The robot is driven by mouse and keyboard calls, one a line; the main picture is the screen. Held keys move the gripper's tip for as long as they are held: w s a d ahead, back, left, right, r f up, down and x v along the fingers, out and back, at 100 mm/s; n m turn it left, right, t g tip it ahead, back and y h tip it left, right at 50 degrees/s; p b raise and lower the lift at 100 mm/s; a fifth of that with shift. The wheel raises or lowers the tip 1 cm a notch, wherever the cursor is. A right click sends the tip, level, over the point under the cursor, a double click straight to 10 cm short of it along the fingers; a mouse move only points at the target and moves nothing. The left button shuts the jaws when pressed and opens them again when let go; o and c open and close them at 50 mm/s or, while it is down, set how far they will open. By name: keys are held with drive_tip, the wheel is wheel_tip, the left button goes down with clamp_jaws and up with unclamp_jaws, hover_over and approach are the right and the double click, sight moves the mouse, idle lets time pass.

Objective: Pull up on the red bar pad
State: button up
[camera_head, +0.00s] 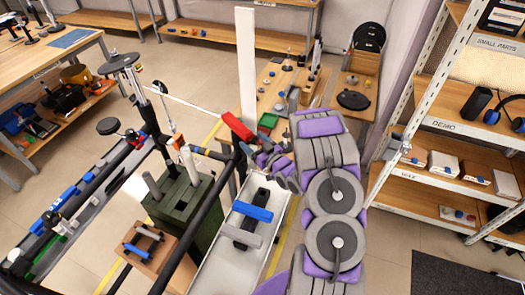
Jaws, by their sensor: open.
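The red bar pad (237,127) is a short, thick red bar. It sits slanted near the middle of the head view, in front of the foot of a tall white post (246,60). My gripper (254,157), at the end of my grey and purple arm, is just below and to the right of the red bar. It looks open and empty, but the fingers are small and partly hidden by my arm links. I cannot tell whether they touch the bar.
A blue bar (252,212) lies in a pale channel below my gripper. A dark green block (184,205) and black tubes stand to its left. A wooden table (265,105) with small parts is behind.

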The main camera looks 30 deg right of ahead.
sight(242, 131)
drive_tip(key=w, duration=0.5)
drive_tip(key=w+a, duration=0.1)
drive_tip(key=w, duration=0.1)
drive_tip(key=shift+w+a, duration=0.1)
drive_tip(key=shift+w, duration=0.2)
drive_tip(key=shift+c, duration=0.2)
drive_tip(key=c, duration=1.2)
drive_tip(key=shift+c, duration=0.2)
